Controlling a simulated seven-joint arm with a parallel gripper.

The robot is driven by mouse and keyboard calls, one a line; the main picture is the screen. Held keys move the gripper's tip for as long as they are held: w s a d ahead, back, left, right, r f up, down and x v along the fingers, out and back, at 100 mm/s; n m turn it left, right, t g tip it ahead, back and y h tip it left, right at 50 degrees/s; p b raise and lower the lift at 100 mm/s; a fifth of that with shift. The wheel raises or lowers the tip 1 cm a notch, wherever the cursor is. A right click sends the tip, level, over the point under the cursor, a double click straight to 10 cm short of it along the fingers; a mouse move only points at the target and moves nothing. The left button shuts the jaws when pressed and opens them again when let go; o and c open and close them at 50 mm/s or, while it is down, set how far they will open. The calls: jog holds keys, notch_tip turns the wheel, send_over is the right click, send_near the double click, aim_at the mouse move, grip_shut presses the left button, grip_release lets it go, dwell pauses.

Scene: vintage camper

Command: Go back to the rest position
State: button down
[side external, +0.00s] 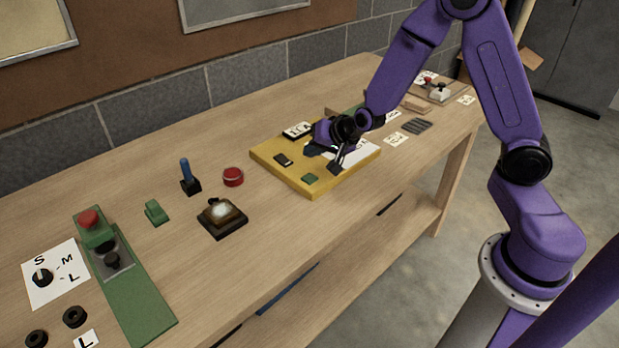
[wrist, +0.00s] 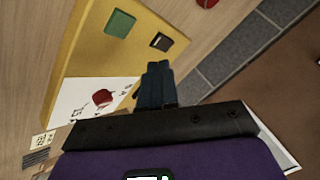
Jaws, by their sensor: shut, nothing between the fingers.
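My gripper (side external: 335,163) is at the end of my purple arm, low over the yellow board (side external: 312,188) on the wooden workbench. In the wrist view, its dark fingers (wrist: 154,84) are together and hold nothing. The yellow board also shows in the wrist view (wrist: 85,55). It carries a green block (wrist: 119,23), a small black switch (wrist: 160,42) and a white marked card with a red knob (wrist: 103,97). My wrist hides part of the board in the side view. I cannot tell whether the fingers touch it.
Cards and a dark grille (side external: 418,126) lie to the right. A block wall (side external: 225,90) runs behind.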

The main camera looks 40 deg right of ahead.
jog(key=shift+a, duration=0.1)
jog(key=s+a+r+n+g+y, duration=0.1)
jog(key=s+a+r+n+g, duration=0.1)
jog(key=s+a+n, duration=0.3)
jog(key=s+a+r+n+g+y, duration=0.1)
jog(key=s+a+r+n+g, duration=0.1)
jog(key=s, duration=0.6)
jog(key=s+a+r+n+g+y, duration=0.1)
jog(key=s+a+r+n+g, duration=0.1)
jog(key=s+a+n, duration=0.3)
jog(key=s+d+r+n+g+h, duration=0.1)
jog(key=s+d+n, duration=0.3)
jog(key=s, duration=0.4)
jog(key=s+d+r+n+g+h, duration=0.2)
jog(key=s+d+n, duration=0.2)
jog(key=s, duration=0.4)
jog(key=shift+d+h, duration=0.3)
jog(key=shift+d, duration=0.25)
